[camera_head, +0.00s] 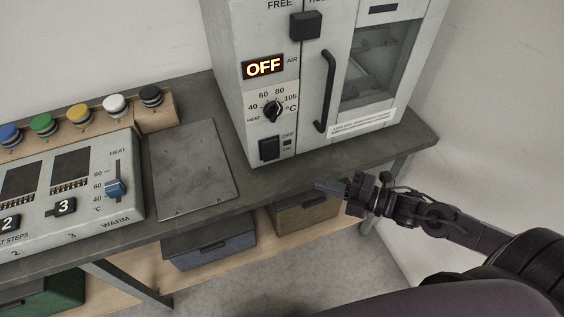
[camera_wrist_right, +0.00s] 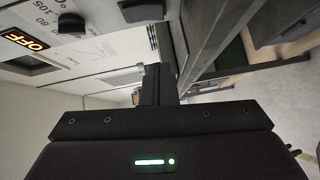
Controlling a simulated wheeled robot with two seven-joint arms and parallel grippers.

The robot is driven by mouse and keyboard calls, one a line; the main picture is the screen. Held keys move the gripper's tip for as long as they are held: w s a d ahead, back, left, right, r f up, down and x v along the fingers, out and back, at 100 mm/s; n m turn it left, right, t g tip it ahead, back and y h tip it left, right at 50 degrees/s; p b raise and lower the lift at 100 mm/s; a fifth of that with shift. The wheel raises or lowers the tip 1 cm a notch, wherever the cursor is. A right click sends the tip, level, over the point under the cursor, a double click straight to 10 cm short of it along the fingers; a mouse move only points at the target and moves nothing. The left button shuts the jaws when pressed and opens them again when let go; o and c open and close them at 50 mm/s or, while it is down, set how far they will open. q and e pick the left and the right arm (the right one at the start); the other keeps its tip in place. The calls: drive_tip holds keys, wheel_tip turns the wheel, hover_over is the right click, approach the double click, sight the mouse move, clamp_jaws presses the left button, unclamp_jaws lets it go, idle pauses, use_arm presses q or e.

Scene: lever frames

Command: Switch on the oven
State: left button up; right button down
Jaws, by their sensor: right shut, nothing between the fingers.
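The oven (camera_head: 320,75) is a pale cabinet on the bench, with a glass door and a vertical black handle (camera_head: 326,92). Its lit display (camera_head: 264,67) reads OFF. Below it are a black dial (camera_head: 272,110) and a black rocker switch (camera_head: 269,149) with a small OFF label beside it. The rocker also shows in the right wrist view (camera_wrist_right: 141,10). My right gripper (camera_head: 322,186) is shut and empty, at the bench's front edge, right of and below the rocker, apart from it. My left gripper is not in view.
A grey plate (camera_head: 194,170) lies on the bench left of the oven. Further left stands a heater unit (camera_head: 80,185) with a blue slider, and coloured knobs (camera_head: 77,114) behind it. Bins (camera_head: 208,245) sit on the shelf below. The bench edge is close to my gripper.

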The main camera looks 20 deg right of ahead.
sight(270, 159)
drive_tip(key=shift+w, duration=0.1)
drive_tip(key=p+x, duration=0.1)
drive_tip(key=x, duration=0.9)
drive_tip(key=shift+w+a+r, duration=0.1)
drive_tip(key=shift+w+r, duration=0.05)
drive_tip(key=shift+w, duration=0.05)
drive_tip(key=shift+w+f, duration=0.25)
drive_tip(key=shift+w, duration=0.85)
drive_tip(key=shift+w+f, duration=0.15)
drive_tip(key=shift+w, duration=0.5)
drive_tip(key=shift+w+f+b, duration=0.2)
drive_tip(key=shift+f+b, duration=0.25)
drive_tip(key=shift+b, duration=0.5)
drive_tip(key=shift+w+r, duration=0.1)
drive_tip(key=shift+r, duration=0.2)
